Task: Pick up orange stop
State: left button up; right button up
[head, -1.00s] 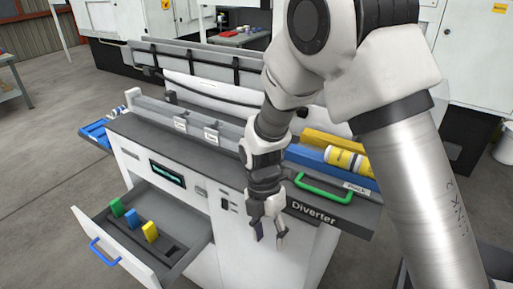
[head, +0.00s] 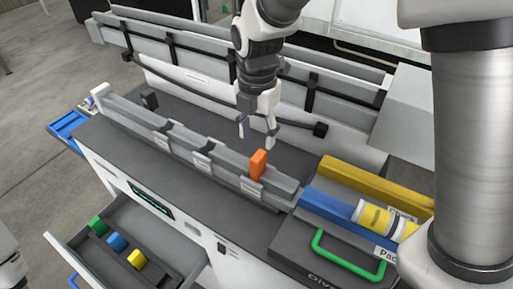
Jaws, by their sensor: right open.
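The orange stop (head: 258,165) stands upright on the grey rail (head: 205,157) of the loader, near the rail's right end. My right gripper (head: 257,136) hangs pointing down just above and behind the stop, its fingers apart and nothing between them. It does not appear to touch the stop. At the bottom left edge a small part of my left arm shows, but its gripper cannot be made out.
An open drawer (head: 179,251) at lower left holds green, blue and yellow stops (head: 137,259). To the right are a blue block (head: 327,207), a yellow bar (head: 372,184), a yellow-white cylinder (head: 381,218) and a green handle (head: 348,257). Black-framed rails stand behind.

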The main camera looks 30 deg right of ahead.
aim_at(258, 155)
jog(key=f+p, duration=0.1)
jog(key=s+f+p, duration=0.1)
jog(key=f+p, duration=0.1)
jog(key=shift+s+a+f, duration=0.25)
jog(key=shift+f, duration=0.05)
jog(key=f, duration=0.1)
jog(key=w+f, duration=0.1)
jog(key=f, duration=0.1)
jog(key=shift+d+f, duration=0.15)
jog(key=shift+d, duration=0.05)
jog(key=shift+w+d+f, duration=0.1)
jog(key=shift+f, duration=0.15)
jog(key=shift+s+a+r, duration=0.2)
jog(key=shift+s, duration=0.2)
grip_shut()
jog(key=shift+w, duration=0.15)
